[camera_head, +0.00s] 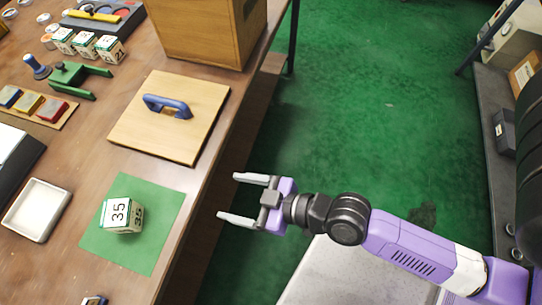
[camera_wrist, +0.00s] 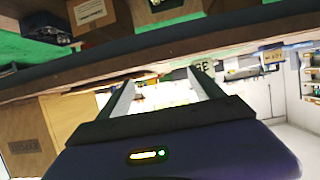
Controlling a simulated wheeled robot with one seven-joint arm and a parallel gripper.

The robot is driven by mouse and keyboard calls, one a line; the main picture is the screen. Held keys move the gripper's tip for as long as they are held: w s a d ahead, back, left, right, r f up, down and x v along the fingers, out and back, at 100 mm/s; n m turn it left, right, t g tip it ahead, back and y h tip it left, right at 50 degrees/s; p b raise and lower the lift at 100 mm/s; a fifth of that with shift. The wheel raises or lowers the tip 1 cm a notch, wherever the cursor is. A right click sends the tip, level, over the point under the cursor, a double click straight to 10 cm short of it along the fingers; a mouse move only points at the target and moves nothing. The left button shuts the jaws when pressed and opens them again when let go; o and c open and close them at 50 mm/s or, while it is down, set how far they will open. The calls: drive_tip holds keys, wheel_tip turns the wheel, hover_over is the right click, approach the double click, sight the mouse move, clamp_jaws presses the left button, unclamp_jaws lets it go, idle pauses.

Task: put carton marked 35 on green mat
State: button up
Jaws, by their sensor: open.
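The carton marked 35 (camera_head: 122,217) is a small white box with green edges and the number 35 on its top and side. It stands on the green mat (camera_head: 158,198) on the wooden table. My gripper (camera_head: 236,198) is off the table's right edge, to the right of the mat, in the head view. Its two grey fingers are apart and nothing is between them. The fingers also show in the wrist view (camera_wrist: 163,85), pointing away over a bright, unclear background.
A wooden board with a blue handle (camera_head: 167,106) lies behind the mat. A white tray (camera_head: 37,210) is left of it. Several similar cartons (camera_head: 86,44) stand further back, near a green clamp-like tool (camera_head: 78,76). A wooden box (camera_head: 208,30) stands at the back edge.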

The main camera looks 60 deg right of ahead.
drive_tip(key=s+d+r+m+h, duration=0.1)
drive_tip(key=s+d+r, duration=0.1)
drive_tip(key=s+r, duration=0.3)
drive_tip(key=s+d+r+m+t+h, duration=0.1)
drive_tip(key=s+d+r+m+h, duration=0.1)
drive_tip(key=s, duration=0.7)
wheel_tip(320, 180, up, 3)
drive_tip(key=shift+s+d+f+t+h, duration=0.2)
drive_tip(key=shift+d+t+h, duration=0.1)
drive_tip(key=shift+d, duration=0.3)
